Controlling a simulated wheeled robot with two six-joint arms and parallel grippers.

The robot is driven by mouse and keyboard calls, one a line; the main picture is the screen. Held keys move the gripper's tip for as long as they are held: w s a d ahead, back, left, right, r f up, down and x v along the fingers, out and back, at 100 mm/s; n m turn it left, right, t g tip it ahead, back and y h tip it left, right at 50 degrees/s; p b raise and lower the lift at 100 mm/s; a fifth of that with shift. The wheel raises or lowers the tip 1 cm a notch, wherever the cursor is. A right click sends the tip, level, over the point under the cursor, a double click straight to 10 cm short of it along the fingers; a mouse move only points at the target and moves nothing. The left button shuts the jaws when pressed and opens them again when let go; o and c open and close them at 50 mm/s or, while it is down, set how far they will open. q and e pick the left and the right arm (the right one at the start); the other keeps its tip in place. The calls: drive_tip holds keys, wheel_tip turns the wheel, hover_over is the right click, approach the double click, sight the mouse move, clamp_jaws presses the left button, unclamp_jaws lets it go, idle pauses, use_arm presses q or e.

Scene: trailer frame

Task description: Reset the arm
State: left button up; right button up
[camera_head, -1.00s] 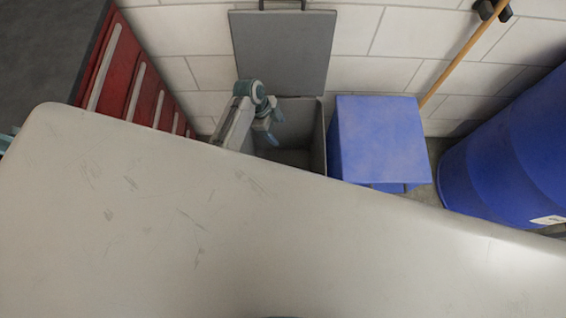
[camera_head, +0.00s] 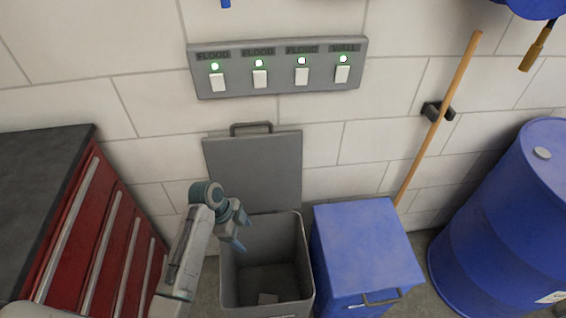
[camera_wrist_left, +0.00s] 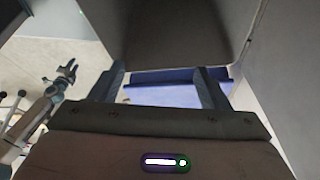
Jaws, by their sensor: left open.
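My left gripper (camera_head: 240,231) is open and empty, at the upper left rim of the open grey bin (camera_head: 305,262) in the head view. Its arm comes up from the bottom left. In the left wrist view, the gripper's two dark fingers (camera_wrist_left: 161,88) stand apart with nothing between them. A grey bin wall (camera_wrist_left: 175,35) shows close beyond them. Another arm with a small dark gripper (camera_wrist_left: 66,72), seemingly my right one, shows at the left of that view; its jaws are too small to read.
The bin's lid (camera_head: 255,172) stands open against the wall. A closed blue bin (camera_head: 365,245) stands right of it, then a broom handle (camera_head: 440,120) and a blue barrel (camera_head: 510,220). A red cabinet (camera_head: 85,235) is at left. A switch panel (camera_head: 280,68) is above.

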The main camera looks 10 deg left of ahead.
use_arm(q)
drive_tip(key=s+a+r+n+t+y, duration=0.1)
drive_tip(key=s+a+r+n+y, duration=0.15)
drive_tip(key=s+n, duration=0.45)
drive_tip(key=s+a+r+n+t+y, duration=0.1)
drive_tip(key=s+a+r+n, duration=0.25)
drive_tip(key=s, duration=0.55)
drive_tip(key=s+a+r+n+t+y, duration=0.1)
drive_tip(key=s+a+r+n+y, duration=0.1)
drive_tip(key=s+r+n, duration=0.35)
wheel_tip(320, 180, down, 33)
drive_tip(key=s+a+n, duration=0.1)
drive_tip(key=s+a, duration=0.1)
drive_tip(key=a, duration=0.1)
drive_tip(key=s+f+g, duration=0.2)
drive_tip(key=s+f, duration=1.6)
drive_tip(key=shift+a+f, duration=0.3)
drive_tip(key=shift+a, duration=0.1)
drive_tip(key=shift+s+f, duration=0.1)
drive_tip(key=shift+s, duration=0.15)
drive_tip(key=shift+c, duration=0.4)
